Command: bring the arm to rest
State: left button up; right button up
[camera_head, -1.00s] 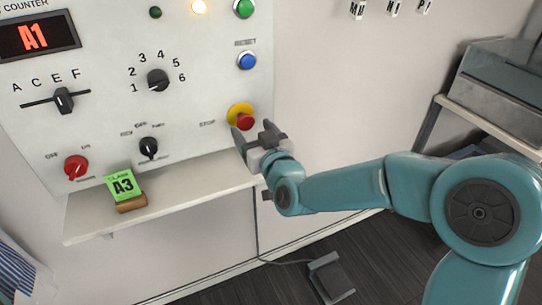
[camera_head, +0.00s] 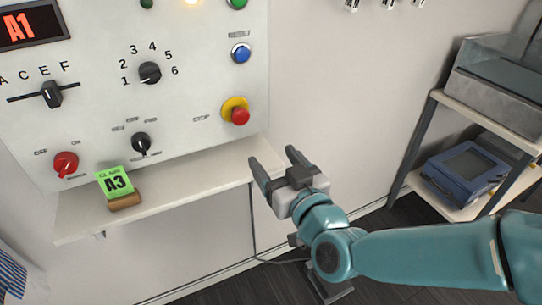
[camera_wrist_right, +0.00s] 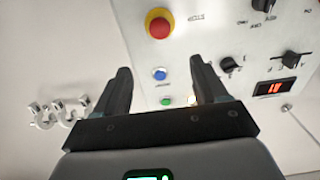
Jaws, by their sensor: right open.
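My right gripper (camera_head: 274,168) is open and empty in the head view. It hangs in free air in front of the right end of the shelf, below and to the right of the red stop button (camera_head: 240,116) on its yellow base. In the right wrist view, its two dark fingers (camera_wrist_right: 161,82) are spread apart with nothing between them. The stop button (camera_wrist_right: 159,27) shows beyond the fingers there, apart from them. My left gripper is not in view.
The control panel (camera_head: 190,65) with knobs and buttons is on the wall. Below it, a shelf (camera_head: 180,197) holds a green A3 card (camera_head: 115,182) in a wooden stand. A rack (camera_head: 420,140) at right carries a blue device (camera_head: 466,172). White hooks (camera_wrist_right: 58,113) show in the wrist view.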

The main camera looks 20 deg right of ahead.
notch_tip(320, 180, down, 24)
jog(key=g+p, duration=0.3)
jog(key=g, duration=0.5)
jog(key=s+a+f+g+y, duration=0.1)
jog(key=s+a+f+g, duration=0.1)
jog(key=s+f, duration=0.3)
jog(key=s+a+f+m+g+y+p, duration=0.1)
jog(key=s+a+f+g, duration=0.2)
jog(key=s+f, duration=0.3)
jog(key=s+a+f+m+g+y, duration=0.1)
jog(key=s+a+f+g, duration=0.1)
jog(key=s+f+g, duration=0.2)
jog(key=s+f, duration=0.1)
jog(key=s, duration=0.2)
jog(key=shift+a+f+g, duration=0.2)
jog(key=shift+f+g, duration=0.1)
jog(key=shift+f, duration=0.05)
dwell(1.3)
